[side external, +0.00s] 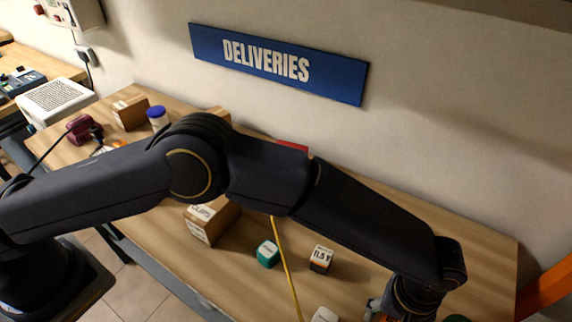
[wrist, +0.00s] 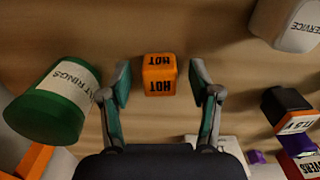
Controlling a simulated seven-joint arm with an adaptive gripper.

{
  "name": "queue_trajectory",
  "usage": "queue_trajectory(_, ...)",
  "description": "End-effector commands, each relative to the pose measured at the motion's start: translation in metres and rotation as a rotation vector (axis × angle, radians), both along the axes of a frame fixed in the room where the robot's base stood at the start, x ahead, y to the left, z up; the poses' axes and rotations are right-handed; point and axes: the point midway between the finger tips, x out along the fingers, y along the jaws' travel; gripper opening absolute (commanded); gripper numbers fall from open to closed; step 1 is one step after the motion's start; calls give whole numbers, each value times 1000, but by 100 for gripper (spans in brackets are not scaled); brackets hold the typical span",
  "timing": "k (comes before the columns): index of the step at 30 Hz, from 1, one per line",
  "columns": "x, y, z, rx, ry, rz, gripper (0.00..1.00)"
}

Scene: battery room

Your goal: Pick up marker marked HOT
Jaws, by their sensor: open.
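The orange marker (wrist: 160,70) with HOT in black on two of its faces sits on the wooden table in the wrist view. My gripper (wrist: 160,88) is open, with one finger to the left and one to the right of the marker. A gap shows between each finger and the marker, and nothing is held. I cannot tell how far the fingertips are above the table. In the side external view my gripper is mostly cut off at the bottom edge, and I do not see the HOT marker there.
In the wrist view, a green labelled cylinder (wrist: 45,108) lies close left of my gripper. A white SERVICE block (wrist: 285,22) is upper right; a black-and-orange block (wrist: 287,108) is at right. In the side view, a yellow cable (side external: 286,265) crosses the table beside a green block (side external: 268,254).

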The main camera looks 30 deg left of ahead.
Motion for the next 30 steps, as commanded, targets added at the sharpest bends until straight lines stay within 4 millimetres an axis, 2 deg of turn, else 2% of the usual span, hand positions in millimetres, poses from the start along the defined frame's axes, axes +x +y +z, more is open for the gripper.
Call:
queue_trajectory(2,0,0,0,0,0,0,60)
queue_trajectory(17,0,0,1,0,0,0,9)
queue_trajectory(25,0,0,3,0,0,0,9)
queue_trajectory(30,0,-1,15,-2,-1,1,9)
